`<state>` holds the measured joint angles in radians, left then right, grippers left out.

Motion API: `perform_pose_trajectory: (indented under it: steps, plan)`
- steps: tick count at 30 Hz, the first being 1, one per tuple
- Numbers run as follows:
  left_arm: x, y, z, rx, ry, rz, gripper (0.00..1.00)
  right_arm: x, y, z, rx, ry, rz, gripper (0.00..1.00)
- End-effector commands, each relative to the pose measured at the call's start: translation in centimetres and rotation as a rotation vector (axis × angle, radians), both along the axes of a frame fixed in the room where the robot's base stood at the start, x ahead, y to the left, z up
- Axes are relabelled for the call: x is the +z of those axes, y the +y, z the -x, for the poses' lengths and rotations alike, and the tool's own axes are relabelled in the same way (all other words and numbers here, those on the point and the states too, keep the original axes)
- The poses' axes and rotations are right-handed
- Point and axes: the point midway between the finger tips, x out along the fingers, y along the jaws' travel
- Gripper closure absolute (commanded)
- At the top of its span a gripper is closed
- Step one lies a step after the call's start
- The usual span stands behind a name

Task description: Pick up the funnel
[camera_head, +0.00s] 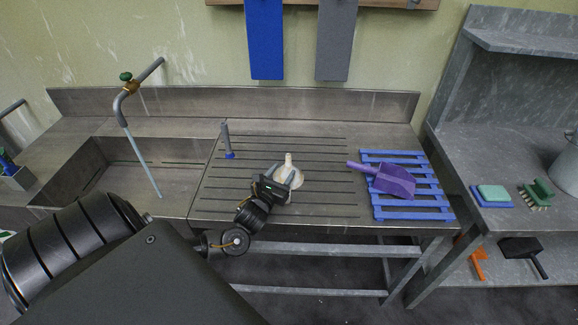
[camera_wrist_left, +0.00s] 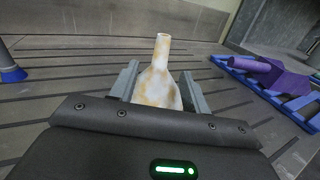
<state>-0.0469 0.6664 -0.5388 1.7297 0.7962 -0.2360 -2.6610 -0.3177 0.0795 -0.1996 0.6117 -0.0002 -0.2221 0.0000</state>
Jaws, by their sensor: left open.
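A whitish funnel with yellow-brown stains (camera_head: 290,173) stands on the ribbed metal drainboard, its narrow spout pointing up. My left gripper (camera_head: 279,181) is at the funnel, on its near side, and partly covers its wide lower part. In the left wrist view the funnel (camera_wrist_left: 160,80) rises between the two grey fingers (camera_wrist_left: 158,88), which are open on either side of it. The funnel's lower rim is hidden there by my gripper body. My right gripper is not in view.
A blue slatted rack (camera_head: 427,207) with a purple scoop (camera_head: 394,181) lies to the right. A blue-footed brush (camera_head: 227,140) stands left of the funnel. The sink (camera_head: 120,175) with its tap (camera_head: 127,92) is farther left. The drainboard around the funnel is clear.

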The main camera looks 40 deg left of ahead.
Motion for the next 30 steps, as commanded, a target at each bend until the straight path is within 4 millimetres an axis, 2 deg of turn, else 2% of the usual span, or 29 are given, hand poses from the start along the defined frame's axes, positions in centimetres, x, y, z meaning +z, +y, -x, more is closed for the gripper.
perform_pose_trajectory:
  steps: [3, 7, 16, 26, 30]
  plan:
    - [0.0, 0.0, -0.5, -0.002, 0.002, 0.001, 0.53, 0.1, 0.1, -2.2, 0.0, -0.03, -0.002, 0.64]
    - [0.0, 0.1, -0.9, -0.002, 0.001, 0.0, 0.53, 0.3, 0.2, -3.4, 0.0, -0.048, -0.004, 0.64]
    - [0.0, 1.2, -4.9, -0.003, 0.0, 0.0, 0.53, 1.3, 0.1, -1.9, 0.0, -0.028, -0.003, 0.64]
    - [-0.2, 1.3, -5.6, -0.005, 0.002, 0.003, 0.53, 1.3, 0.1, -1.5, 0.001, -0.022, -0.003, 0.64]
    - [-0.2, 1.3, -5.6, -0.005, 0.002, 0.002, 0.71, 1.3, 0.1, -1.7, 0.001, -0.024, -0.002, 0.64]
